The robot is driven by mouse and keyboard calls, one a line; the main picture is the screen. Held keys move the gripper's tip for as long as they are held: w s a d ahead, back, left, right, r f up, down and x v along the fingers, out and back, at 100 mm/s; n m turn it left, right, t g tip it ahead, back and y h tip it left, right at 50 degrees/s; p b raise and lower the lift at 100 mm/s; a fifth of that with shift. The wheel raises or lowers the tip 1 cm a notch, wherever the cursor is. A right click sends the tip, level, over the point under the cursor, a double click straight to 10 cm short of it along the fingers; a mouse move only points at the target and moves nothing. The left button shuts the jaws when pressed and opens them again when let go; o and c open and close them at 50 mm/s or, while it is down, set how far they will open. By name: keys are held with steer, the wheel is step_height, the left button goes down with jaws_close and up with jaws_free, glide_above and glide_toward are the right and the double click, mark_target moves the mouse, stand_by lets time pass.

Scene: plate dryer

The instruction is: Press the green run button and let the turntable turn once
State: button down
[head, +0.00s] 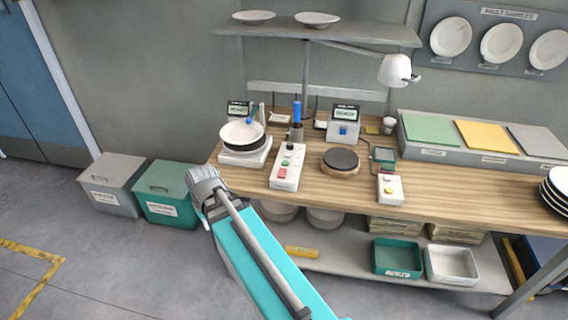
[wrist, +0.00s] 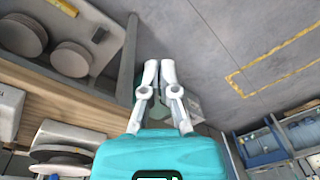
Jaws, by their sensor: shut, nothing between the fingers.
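A white control box (head: 288,167) on the bench carries a green button (head: 285,162), a red button (head: 282,173) and a black knob. To its left, a white plate (head: 241,132) sits on a dark round disc on a white base (head: 246,155); this looks like the turntable. Plate and disc also show, cropped, at lower left of the wrist view (wrist: 62,152). My gripper (wrist: 159,64) is shut and empty, off the bench's end and apart from the buttons. In the head view my arm's end is left of the bench's front edge; the fingers are not clear there.
A dark disc on a wooden base (head: 341,160) and a small box with a red button (head: 390,188) stand to the right. A lamp (head: 395,70) hangs above. Grey (head: 113,181) and green (head: 166,195) bins stand on the floor at left. Floor near the bins is clear.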

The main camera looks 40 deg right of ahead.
steer(key=w+d+r+m+t+y, duration=0.1)
steer(key=w+d+t+y, duration=0.1)
steer(key=w+d, duration=0.6)
step_height(320, 180, up, 5)
steer(key=m+t, duration=0.4)
steer(key=t, duration=0.2)
glide_above(286, 163)
steer(key=shift+d+r+p, duration=0.1)
steer(key=shift+r+p, duration=0.05)
steer(key=shift+p, duration=0.2)
step_height(286, 163, down, 9)
steer(key=b, duration=0.8)
steer(key=shift+r+b, duration=0.1)
steer(key=shift+b, duration=0.3)
steer(key=shift+f, duration=0.2)
steer(key=shift+f+b, duration=0.25)
steer(key=shift+b, duration=0.2)
